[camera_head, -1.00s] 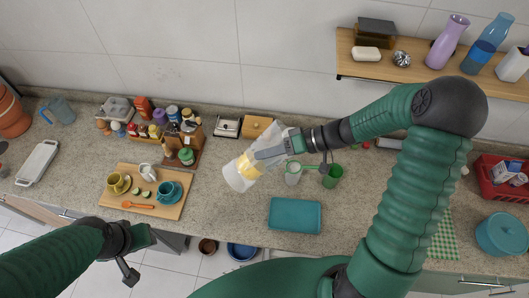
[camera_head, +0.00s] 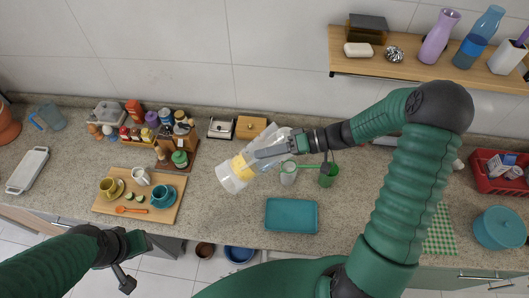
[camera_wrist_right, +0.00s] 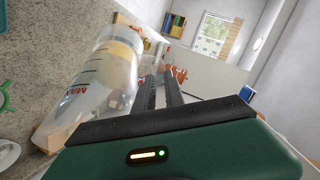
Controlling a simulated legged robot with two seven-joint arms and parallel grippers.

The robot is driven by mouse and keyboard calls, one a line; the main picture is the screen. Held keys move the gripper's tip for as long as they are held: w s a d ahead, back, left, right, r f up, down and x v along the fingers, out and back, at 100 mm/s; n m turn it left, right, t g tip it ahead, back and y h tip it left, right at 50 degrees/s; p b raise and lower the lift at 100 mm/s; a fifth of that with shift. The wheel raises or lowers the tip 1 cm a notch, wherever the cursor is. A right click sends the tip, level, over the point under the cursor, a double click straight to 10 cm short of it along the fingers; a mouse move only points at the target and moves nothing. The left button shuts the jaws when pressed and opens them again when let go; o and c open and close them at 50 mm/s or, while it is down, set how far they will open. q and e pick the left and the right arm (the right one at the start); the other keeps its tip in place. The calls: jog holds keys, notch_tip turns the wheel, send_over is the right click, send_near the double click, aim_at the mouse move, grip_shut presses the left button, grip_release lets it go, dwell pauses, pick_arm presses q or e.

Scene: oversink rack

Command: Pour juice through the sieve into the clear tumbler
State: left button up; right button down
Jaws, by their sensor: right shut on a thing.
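My right gripper (camera_head: 262,153) is shut on a clear jug (camera_head: 241,168) with yellow juice in it. The jug is tilted well over, above the counter, left of the tumblers. In the right wrist view the jug (camera_wrist_right: 110,68) shows red MAX marks. The clear tumbler (camera_head: 288,176) stands on the counter just right of the jug. A green sieve (camera_head: 306,166) appears to sit at its rim, with its handle towards a green tumbler (camera_head: 327,178); its mesh cannot be made out. My left gripper (camera_head: 134,246) is low at the left, before the counter; its jaws are unclear.
A teal tray (camera_head: 291,216) lies in front of the tumblers. A wooden board (camera_head: 105,205) with cups is at left, a spice rack (camera_head: 190,163) behind it. A red crate (camera_head: 486,181) and teal pot (camera_head: 499,228) are at right. A wall shelf (camera_head: 400,69) hangs above.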

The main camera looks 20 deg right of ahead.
jog(key=shift+d+f+m+y+b, duration=0.3)
jog(key=shift+d+f+y+b, duration=0.7)
jog(key=shift+b, duration=0.6)
jog(key=shift+r, duration=0.2)
jog(key=shift+w+d+r+h+p, duration=0.1)
jog(key=shift+r+h+p, duration=0.3)
jog(key=shift+h+p, duration=0.3)
jog(key=shift+r+n+h+p, duration=0.1)
jog(key=shift+n+h+p, duration=0.3)
jog(key=shift+h, duration=0.2)
jog(key=shift+r+g+h, duration=0.1)
jog(key=shift+g+h, duration=0.2)
jog(key=shift+h, duration=0.5)
jog(key=shift+n+h, duration=0.4)
jog(key=shift+h, duration=0.7)
jog(key=shift+a, duration=0.3)
